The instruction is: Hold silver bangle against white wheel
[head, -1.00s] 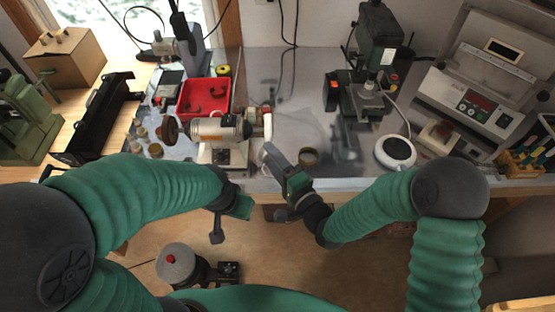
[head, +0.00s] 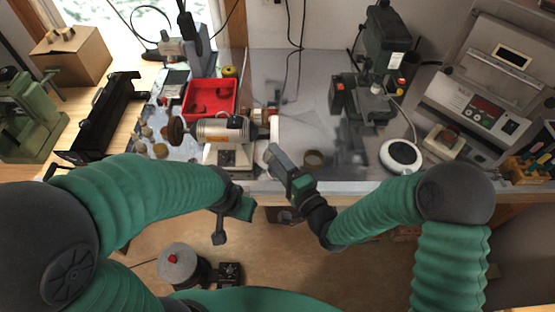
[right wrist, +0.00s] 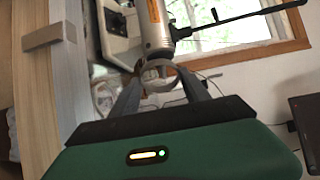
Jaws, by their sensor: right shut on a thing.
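The polishing motor (head: 222,130) stands on the bench, with the white wheel (head: 274,126) on its right end and a dark wheel (head: 177,132) on its left end. My right gripper (head: 272,150) is just in front of the white wheel. In the right wrist view, its fingers (right wrist: 160,92) are shut on a pale ring, the silver bangle (right wrist: 143,72), close under the motor's end. I cannot tell whether the bangle touches the wheel. My left gripper (head: 230,215) hangs in front of the bench edge; its finger opening is unclear.
A red tray (head: 211,113) sits behind the motor. A drill press (head: 383,65) and a round white device (head: 401,156) are farther right. The middle of the metal bench is mostly clear.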

